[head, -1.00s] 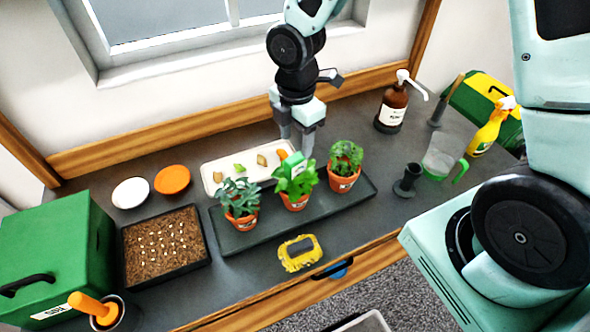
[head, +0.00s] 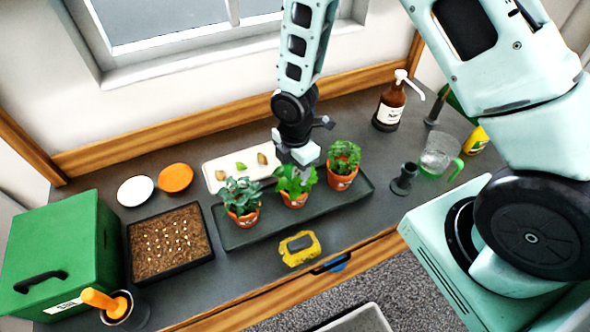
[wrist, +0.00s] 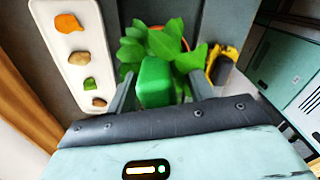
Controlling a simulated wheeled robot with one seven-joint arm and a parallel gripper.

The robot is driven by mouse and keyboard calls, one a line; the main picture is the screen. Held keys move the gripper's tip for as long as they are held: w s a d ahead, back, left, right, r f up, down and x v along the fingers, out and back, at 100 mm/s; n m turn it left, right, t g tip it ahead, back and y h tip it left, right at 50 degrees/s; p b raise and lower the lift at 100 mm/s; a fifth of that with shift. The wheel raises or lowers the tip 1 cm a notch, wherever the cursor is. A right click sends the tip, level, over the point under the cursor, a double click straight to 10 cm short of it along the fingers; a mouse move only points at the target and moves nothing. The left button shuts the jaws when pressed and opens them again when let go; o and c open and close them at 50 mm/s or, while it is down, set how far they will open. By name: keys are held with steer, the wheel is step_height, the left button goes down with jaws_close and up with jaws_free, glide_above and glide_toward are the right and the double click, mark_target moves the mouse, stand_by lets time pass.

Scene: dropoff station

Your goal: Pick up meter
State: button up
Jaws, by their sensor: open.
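The meter (wrist: 157,82) looks like a green block standing in the middle potted plant (head: 294,187). In the wrist view it sits between the two fingers of my gripper (wrist: 161,90), with leaves around it. The fingers are open on either side, and I see small gaps between them and the meter. In the head view my gripper (head: 299,160) points down at the middle plant from above and hides the meter. The meter's lower end is hidden by leaves.
Two more potted plants (head: 242,203) (head: 343,161) flank the middle one on a dark tray (head: 318,204). Behind is a white tray (head: 213,171) with small pieces. A yellow item with a dark face (head: 300,249) lies in front. A soap bottle (head: 390,106) stands back right.

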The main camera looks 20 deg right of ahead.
jaws_close()
steer(key=shift+r, duration=0.15)
step_height(320, 180, up, 10)
steer(key=shift+f+b, duration=0.1)
steer(key=shift+b, duration=0.9)
step_height(320, 180, up, 7)
steer(key=p, duration=0.6)
steer(key=shift+p, duration=0.3)
